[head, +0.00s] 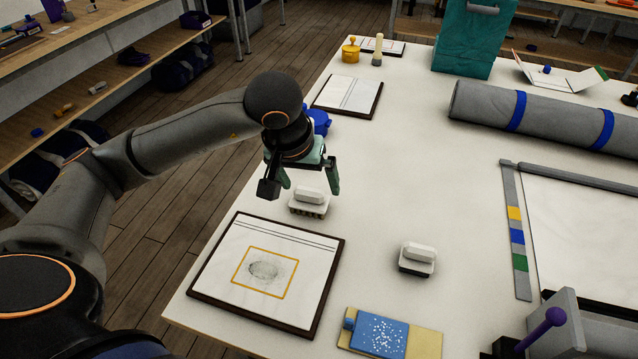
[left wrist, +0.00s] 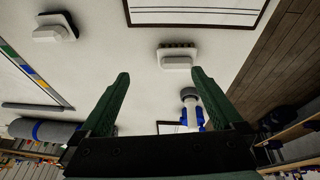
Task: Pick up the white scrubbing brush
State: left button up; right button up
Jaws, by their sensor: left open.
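A white scrubbing brush (head: 309,205) with a row of dark bristles under its edge stands on the white table (head: 390,180), near its left edge. It also shows in the left wrist view (left wrist: 178,58), just ahead of the fingertips. My left gripper (head: 310,184) is open and empty, with its green fingers above and just behind the brush, apart from it. A similar white block with a handle and a dark, smooth-looking base (head: 416,258) stands to the right; it shows at the upper left in the left wrist view (left wrist: 54,27). My right gripper is not in view.
A framed sheet with a smudge (head: 265,270) lies in front of the brush. A blue object (head: 319,121) stands behind my left gripper. The table's middle is clear. A grey roll (head: 560,120) lies behind.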

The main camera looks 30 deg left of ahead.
pick_arm(q)
jog(key=w+a, duration=0.1)
jog(key=a, duration=0.1)
jog(key=y, duration=0.1)
send_over(308, 191)
jog(key=s+d, duration=0.1)
jog(key=s, duration=0.1)
notch_tip(308, 191, down, 5)
jog(key=shift+a+p+x, duration=0.2)
jog(key=shift+p+x, duration=0.45)
jog(key=shift+x, duration=2.2)
jog(key=shift+w+r+t, duration=0.1)
jog(key=shift+t, duration=0.2)
jog(key=c, duration=1.2)
